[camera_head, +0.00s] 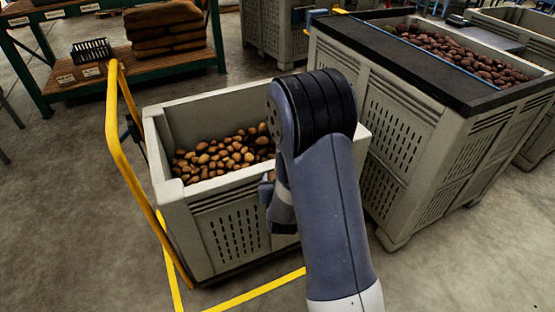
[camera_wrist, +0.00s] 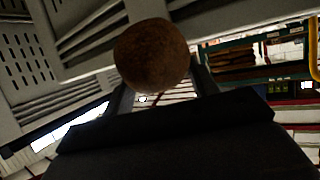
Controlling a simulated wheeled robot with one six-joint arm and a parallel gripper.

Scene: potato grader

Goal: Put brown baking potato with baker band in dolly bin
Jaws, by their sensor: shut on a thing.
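A round brown potato (camera_wrist: 152,55) is held up in the wrist view between the fingers of my gripper (camera_wrist: 160,82). The gripper is shut on it. I cannot make out a baker band on the potato in this dim view. The dolly bin (camera_head: 235,232) is the grey bin beside the yellow handle in the head view, with many brown potatoes (camera_head: 225,155) lying inside. My arm stands in front of its right side and hides part of it.
A yellow handle (camera_head: 127,150) rises at the dolly bin's left side. A larger grey crate (camera_head: 400,130) with a black top edge and reddish potatoes (camera_head: 460,52) stands to the right. A green-framed shelf (camera_head: 140,62) with sacks is behind. Floor at the left is clear.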

